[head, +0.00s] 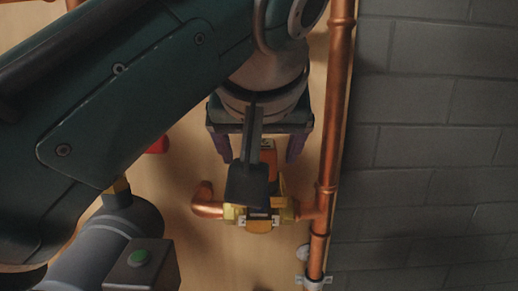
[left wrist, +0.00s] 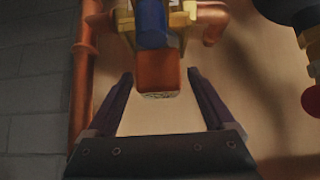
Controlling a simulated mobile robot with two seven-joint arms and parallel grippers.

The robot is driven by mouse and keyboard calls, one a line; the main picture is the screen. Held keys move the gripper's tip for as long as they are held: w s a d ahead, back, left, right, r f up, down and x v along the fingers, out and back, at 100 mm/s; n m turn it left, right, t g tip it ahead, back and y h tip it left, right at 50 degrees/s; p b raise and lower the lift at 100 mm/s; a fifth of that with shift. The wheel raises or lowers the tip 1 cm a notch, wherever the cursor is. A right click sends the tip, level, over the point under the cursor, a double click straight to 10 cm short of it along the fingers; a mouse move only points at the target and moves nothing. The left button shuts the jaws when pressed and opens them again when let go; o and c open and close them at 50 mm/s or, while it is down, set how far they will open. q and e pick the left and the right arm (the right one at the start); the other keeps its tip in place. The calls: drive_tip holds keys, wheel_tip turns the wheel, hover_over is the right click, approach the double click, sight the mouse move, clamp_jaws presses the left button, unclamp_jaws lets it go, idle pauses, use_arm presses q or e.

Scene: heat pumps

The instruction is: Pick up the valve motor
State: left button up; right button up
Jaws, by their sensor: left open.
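The valve motor shows in the left wrist view as an orange block (left wrist: 158,76) with a blue section behind it, close to a yellow brass valve (left wrist: 182,18). In the head view its orange end (head: 268,155) shows beyond the brass valve (head: 234,214) on the copper pipe. My left gripper (head: 259,160) is open, its two dark fingers apart on either side of the orange end. In the left wrist view the left gripper (left wrist: 160,74) has a visible gap to the block on both sides. My dark wrist part hides the motor's middle in the head view. My right gripper is not in view.
A vertical copper pipe (head: 337,100) runs just right of the gripper, beside a grey block wall (head: 440,150). A copper elbow (head: 206,200) is left of the valve. A grey pipe fitting with a green-buttoned box (head: 140,265) stands lower left. A red part (left wrist: 311,100) shows at right.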

use_arm(q)
drive_tip(key=shift+w+f, duration=0.45)
drive_tip(key=shift+f, duration=0.05)
drive_tip(key=shift+c, duration=0.4)
clamp_jaws()
